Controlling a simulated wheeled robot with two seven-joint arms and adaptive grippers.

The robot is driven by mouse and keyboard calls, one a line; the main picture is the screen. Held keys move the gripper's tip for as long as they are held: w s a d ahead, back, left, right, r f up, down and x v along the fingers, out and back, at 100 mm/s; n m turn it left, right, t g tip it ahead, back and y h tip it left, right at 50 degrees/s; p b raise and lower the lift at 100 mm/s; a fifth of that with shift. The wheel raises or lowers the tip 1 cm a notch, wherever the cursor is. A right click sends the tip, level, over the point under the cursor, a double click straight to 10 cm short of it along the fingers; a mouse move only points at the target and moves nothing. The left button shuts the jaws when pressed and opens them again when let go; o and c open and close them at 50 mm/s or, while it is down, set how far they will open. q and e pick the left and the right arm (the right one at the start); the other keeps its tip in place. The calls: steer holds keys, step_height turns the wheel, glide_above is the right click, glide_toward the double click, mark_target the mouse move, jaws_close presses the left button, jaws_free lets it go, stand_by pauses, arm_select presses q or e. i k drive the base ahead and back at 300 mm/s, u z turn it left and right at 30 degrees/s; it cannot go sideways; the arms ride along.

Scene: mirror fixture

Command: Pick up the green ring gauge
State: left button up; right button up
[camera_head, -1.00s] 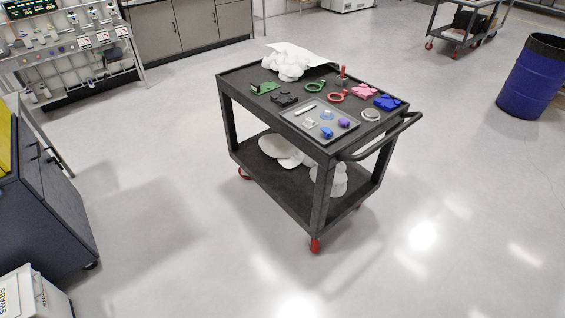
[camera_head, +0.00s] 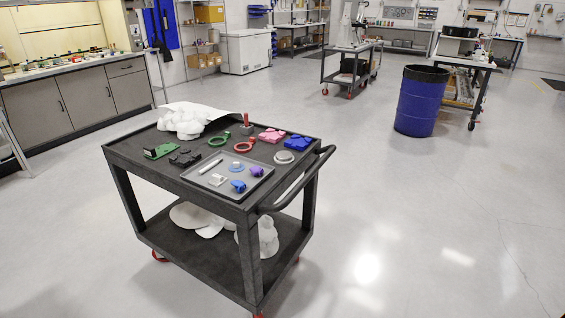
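The green ring gauge (camera_head: 219,140) lies flat on the top shelf of a dark grey cart (camera_head: 129,155), behind a grey tray and to the left of a red ring gauge (camera_head: 243,146). It looks unobstructed from this side. Neither of my grippers is in view.
The tray (camera_head: 213,190) holds several small parts. A green block (camera_head: 160,151), a black part (camera_head: 185,158), pink (camera_head: 271,135) and blue (camera_head: 298,143) parts and white cloth (camera_head: 185,122) share the cart top. A blue barrel (camera_head: 417,103) stands behind right. Floor at right is clear.

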mark_target(227, 134)
steer(key=u, duration=1.75)
steer(key=i, duration=4)
steer(key=z, duration=3.6)
